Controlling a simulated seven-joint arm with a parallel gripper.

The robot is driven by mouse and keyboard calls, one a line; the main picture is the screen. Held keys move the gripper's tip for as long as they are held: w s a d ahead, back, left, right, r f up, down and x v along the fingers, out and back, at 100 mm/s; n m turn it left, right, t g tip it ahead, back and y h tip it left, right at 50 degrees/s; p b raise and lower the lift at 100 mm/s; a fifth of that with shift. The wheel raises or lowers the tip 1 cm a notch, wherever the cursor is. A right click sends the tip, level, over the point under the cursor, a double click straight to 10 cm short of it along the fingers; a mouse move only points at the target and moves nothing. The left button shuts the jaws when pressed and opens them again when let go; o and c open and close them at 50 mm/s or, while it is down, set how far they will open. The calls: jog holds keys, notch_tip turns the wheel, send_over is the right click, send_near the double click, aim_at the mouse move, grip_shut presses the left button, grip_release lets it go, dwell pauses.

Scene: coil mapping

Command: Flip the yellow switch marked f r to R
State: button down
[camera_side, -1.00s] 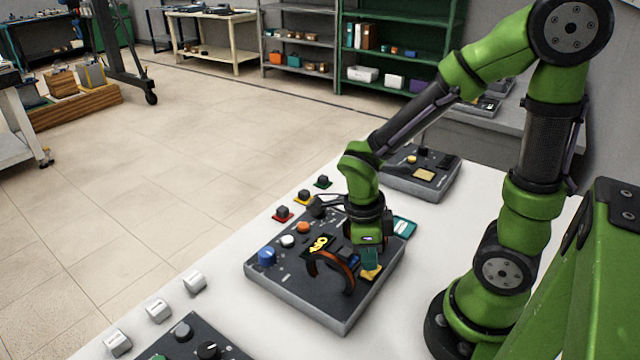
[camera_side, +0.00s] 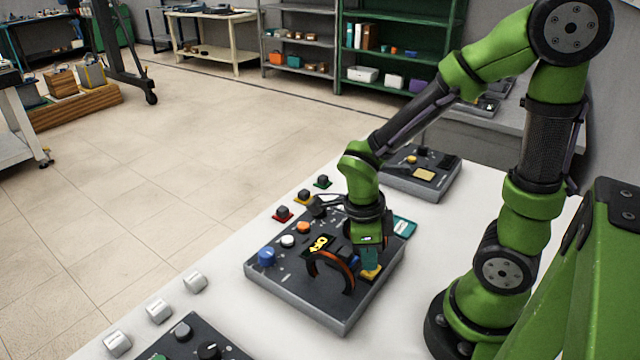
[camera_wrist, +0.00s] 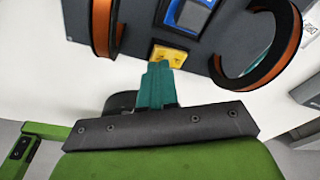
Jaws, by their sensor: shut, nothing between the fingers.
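The yellow switch (camera_side: 371,272) sits near the right edge of the dark control panel (camera_side: 330,312). It also shows in the wrist view (camera_wrist: 170,55), just beyond my fingertips, with a blue switch (camera_wrist: 188,14) behind it. My gripper (camera_side: 370,262) points down with its teal fingers shut and empty, right at the yellow switch. In the wrist view the fingertips (camera_wrist: 158,68) overlap the switch's near edge; whether they touch it I cannot tell. The f r marking and the switch's position are too small or covered to read.
An orange and black arch (camera_side: 333,270) stands on the panel left of my gripper. A blue knob (camera_side: 267,257) and white and orange buttons lie farther left. Another panel (camera_side: 420,180) stands behind. White blocks (camera_side: 158,310) line the table's left edge. White table to the right is clear.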

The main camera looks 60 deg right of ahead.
jog(key=shift+f, duration=0.8)
dwell(0.6)
jog(key=shift+r, duration=3.55)
